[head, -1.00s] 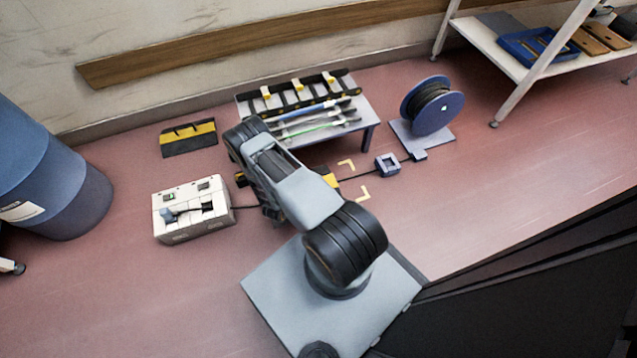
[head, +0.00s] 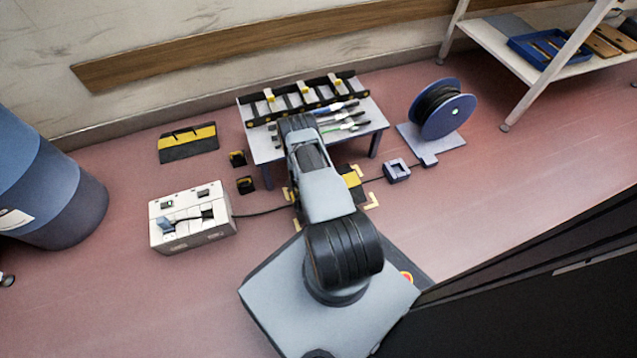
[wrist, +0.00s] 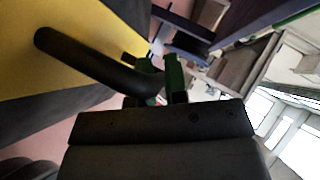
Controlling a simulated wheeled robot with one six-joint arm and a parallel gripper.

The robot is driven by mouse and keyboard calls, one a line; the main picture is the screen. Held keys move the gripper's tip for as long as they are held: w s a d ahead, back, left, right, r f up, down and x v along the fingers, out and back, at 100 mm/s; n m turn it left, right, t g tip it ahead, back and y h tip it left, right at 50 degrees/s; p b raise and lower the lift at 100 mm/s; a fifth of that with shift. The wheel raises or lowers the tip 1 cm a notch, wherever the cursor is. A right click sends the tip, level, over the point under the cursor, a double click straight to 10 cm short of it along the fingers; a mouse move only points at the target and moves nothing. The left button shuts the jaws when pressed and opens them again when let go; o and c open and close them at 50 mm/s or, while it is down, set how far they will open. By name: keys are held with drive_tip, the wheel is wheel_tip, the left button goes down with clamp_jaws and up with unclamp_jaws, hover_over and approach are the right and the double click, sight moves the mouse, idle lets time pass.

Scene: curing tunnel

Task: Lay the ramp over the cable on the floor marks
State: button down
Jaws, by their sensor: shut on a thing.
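The ramp (head: 352,184), yellow and black, shows beside my arm among the floor marks; the arm covers most of it. In the wrist view its yellow top (wrist: 65,70) and black bar handle (wrist: 95,62) fill the left side. My gripper (wrist: 152,74), with green finger pads, is shut on the handle's end; the arm hides it in the head view. Yellow corner marks (head: 373,201) show on both sides of the arm. The black cable (head: 258,214) runs from the left under the arm and comes out on the right. Whether the ramp touches the floor, I cannot tell.
A white box (head: 192,232) stands left and a blue cable reel (head: 440,110) right. A low table (head: 376,118) with tools is behind. Two small black-yellow blocks (head: 245,185) and another black-yellow piece (head: 187,142) lie left. A blue barrel (head: 45,180) stands far left.

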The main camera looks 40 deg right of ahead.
drive_tip(key=shift+s+d+f+b, duration=0.2)
drive_tip(key=shift+d+f+b, duration=0.35)
drive_tip(key=shift+d+f, duration=0.55)
drive_tip(key=shift+d+f+b, duration=0.15)
drive_tip(key=shift+f+b, duration=0.8)
drive_tip(key=shift+f, duration=0.85)
drive_tip(key=shift+f, duration=0.1)
drive_tip(key=c, duration=1.1)
unclamp_jaws()
drive_tip(key=shift+s, duration=0.1)
drive_tip(key=shift+c, duration=0.2)
